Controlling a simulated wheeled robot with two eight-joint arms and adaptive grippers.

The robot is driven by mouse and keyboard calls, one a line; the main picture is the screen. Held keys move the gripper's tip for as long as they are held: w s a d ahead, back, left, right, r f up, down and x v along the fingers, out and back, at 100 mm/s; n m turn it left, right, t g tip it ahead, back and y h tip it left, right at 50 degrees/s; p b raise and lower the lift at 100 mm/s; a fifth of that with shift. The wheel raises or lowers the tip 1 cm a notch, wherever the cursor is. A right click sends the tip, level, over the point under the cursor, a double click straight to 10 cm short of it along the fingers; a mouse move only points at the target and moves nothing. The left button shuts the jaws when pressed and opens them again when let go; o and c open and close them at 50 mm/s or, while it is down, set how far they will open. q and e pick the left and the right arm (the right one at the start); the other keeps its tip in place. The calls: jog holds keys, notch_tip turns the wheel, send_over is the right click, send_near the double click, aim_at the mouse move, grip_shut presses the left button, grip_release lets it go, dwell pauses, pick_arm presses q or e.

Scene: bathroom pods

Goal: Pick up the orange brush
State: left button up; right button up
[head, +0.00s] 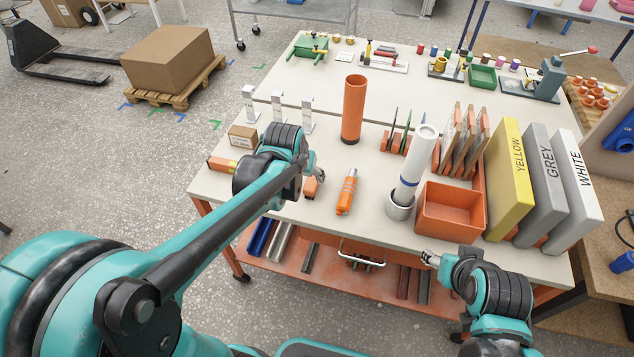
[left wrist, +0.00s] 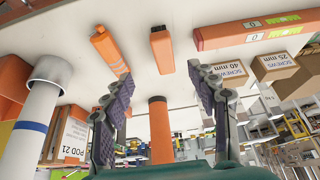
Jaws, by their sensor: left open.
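A small orange block with a dark face, which looks like the orange brush (head: 311,187), lies on the near part of the table. In the left wrist view the brush (left wrist: 161,48) appears just beyond and between my fingertips, not touched. My left gripper (head: 317,173) is right beside it in the head view, partly hidden by its own arm. In the left wrist view the left gripper (left wrist: 160,74) is open, with nothing between its fingers. My right gripper (head: 430,258) is at the table's front edge; its jaw state is too small to tell.
An orange bottle-like tool (head: 347,192) lies to the right of the brush. A tall orange tube (head: 353,108) stands behind it. A white tube (head: 412,165) and an orange bin (head: 452,211) are further right. A small cardboard box (head: 242,137) stands to the left.

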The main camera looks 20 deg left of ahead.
pick_arm(q)
send_near(313, 179)
jog(key=shift+w+f+g, duration=0.3)
jog(key=shift+w+f, duration=0.45)
jog(key=shift+f, duration=0.15)
jog(key=b+x, duration=0.1)
jog(key=x, duration=0.2)
jog(key=shift+w+f, duration=0.15)
jog(key=shift+f, duration=0.1)
jog(key=b+x, duration=0.2)
jog(key=x, duration=0.2)
jog(key=shift+f, duration=0.2)
jog(key=shift+w+f, duration=0.2)
jog(key=shift+f, duration=0.1)
jog(key=shift+s+r, duration=0.1)
jog(key=shift+f, duration=0.3)
jog(key=shift+c, duration=0.3)
grip_shut()
